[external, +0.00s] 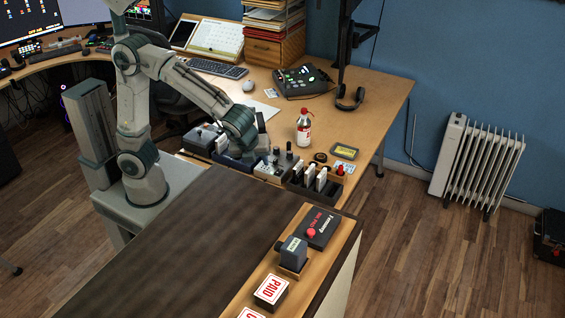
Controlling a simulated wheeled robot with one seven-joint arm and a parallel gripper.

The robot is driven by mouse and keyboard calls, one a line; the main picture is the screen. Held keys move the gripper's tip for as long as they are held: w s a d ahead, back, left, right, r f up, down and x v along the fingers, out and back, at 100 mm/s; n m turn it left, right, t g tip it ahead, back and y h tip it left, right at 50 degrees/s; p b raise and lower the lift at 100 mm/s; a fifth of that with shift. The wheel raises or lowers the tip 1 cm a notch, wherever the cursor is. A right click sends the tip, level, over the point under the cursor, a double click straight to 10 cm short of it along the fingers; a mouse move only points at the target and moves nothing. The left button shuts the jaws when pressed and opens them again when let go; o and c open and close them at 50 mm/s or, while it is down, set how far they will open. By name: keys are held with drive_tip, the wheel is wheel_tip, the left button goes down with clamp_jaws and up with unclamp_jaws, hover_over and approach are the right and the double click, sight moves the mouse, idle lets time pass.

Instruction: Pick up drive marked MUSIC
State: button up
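A dark rack (319,188) near the front edge of the wooden desk (385,95) holds several upright slabs, some white and some dark, that look like drives (309,174). Their labels are too small to read, so I cannot tell which is marked MUSIC. My gripper (262,153) hangs low over the desk, left of the rack and apart from it. Its fingers are small and dark against the boxes behind, so I cannot tell whether they are open or shut, or hold anything.
Small knobbed boxes (270,170) stand left of the rack. A white bottle with a red top (304,128) stands behind it. A dark counter (190,255) lies in front, with a stapled-looking stamp block (293,252) and a dark box (322,228) on its wooden edge.

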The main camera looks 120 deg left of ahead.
drive_tip(key=w+a+f+m+b, duration=0.1)
drive_tip(key=w+a+f+b, duration=0.1)
drive_tip(key=w+a+f, duration=0.3)
drive_tip(key=w+a+f+m+b, duration=0.1)
drive_tip(key=w+a+f+m, duration=0.15)
drive_tip(key=a, duration=0.55)
drive_tip(key=m+b, duration=0.2)
drive_tip(key=b, duration=0.1)
approach(322, 172)
drive_tip(key=x, duration=0.5)
drive_tip(key=shift+w+f, duration=0.25)
drive_tip(key=shift+f, duration=0.15)
drive_tip(key=x, duration=0.6)
drive_tip(key=shift+s+a+f+p, duration=0.1)
drive_tip(key=shift+s+f+p, duration=0.1)
drive_tip(key=shift+p, duration=0.2)
drive_tip(key=shift+r, duration=0.1)
clamp_jaws()
